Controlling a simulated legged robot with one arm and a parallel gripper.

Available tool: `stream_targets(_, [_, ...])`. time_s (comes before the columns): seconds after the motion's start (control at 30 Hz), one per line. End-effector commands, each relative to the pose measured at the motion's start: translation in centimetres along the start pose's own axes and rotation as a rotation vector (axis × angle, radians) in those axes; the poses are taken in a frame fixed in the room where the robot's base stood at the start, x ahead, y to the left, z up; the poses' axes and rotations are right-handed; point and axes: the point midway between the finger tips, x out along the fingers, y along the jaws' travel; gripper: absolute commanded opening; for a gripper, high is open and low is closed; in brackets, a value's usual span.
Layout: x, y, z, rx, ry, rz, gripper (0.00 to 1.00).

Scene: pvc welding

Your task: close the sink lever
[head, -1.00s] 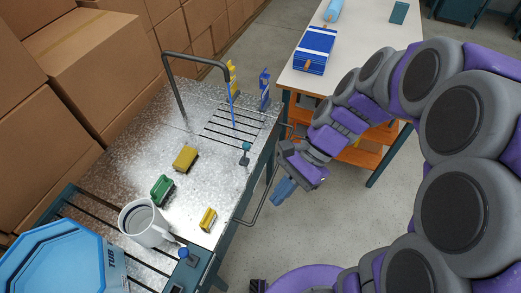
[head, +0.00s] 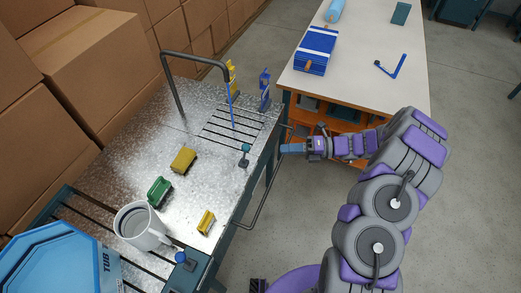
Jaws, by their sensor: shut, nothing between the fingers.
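A dark faucet pipe (head: 173,82) arches over the slotted drain in the metal worktop. A thin blue stream (head: 231,111) hangs below its spout end. A small dark teal lever (head: 245,153) with a round top stands near the right edge of the worktop, beside the drain; it looks like the sink lever. I cannot tell its exact setting. My gripper (head: 283,148) is shut and empty. It points left, just outside the worktop's right edge, to the right of the lever and apart from it.
A yellow sponge (head: 183,159), green brush (head: 159,191), small yellow item (head: 206,222) and white mug (head: 142,226) stand on the worktop. A rail (head: 262,196) runs along its right side. A white table (head: 370,88) is behind my arm.

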Motion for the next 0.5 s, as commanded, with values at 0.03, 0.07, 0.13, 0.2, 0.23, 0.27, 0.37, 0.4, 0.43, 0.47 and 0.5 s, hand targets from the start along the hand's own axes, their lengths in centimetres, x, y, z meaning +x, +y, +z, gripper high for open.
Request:
stream_targets(0.03, [-0.6,-1.8,0.0,0.067,-0.037,0.005,0.0])
stream_targets(0.07, [-1.0,-2.6,0.1,0.102,-0.057,0.008,0.0])
stream_targets(0.13, [-1.9,-4.3,0.1,0.176,-0.099,0.015,0.0])
stream_targets(0.2, [-2.8,-5.6,0.2,0.231,-0.133,0.02,0.0])
stream_targets(0.23, [-3.1,-6.1,0.2,0.25,-0.144,0.023,0.0])
stream_targets(0.27, [-3.3,-6.5,0.2,0.267,-0.153,0.025,0.0])
stream_targets(0.37, [-3.7,-7.2,0.1,0.301,-0.173,0.031,0.0])
stream_targets(0.4, [-3.7,-7.3,0.2,0.308,-0.176,0.032,0.0])
stream_targets(0.43, [-3.5,-7.4,0.2,0.31,-0.177,0.033,0.0])
stream_targets(0.47, [-3.3,-7.4,0.3,0.311,-0.177,0.034,0.0])
stream_targets(0.5, [-2.9,-7.4,0.3,0.311,-0.176,0.034,0.0])
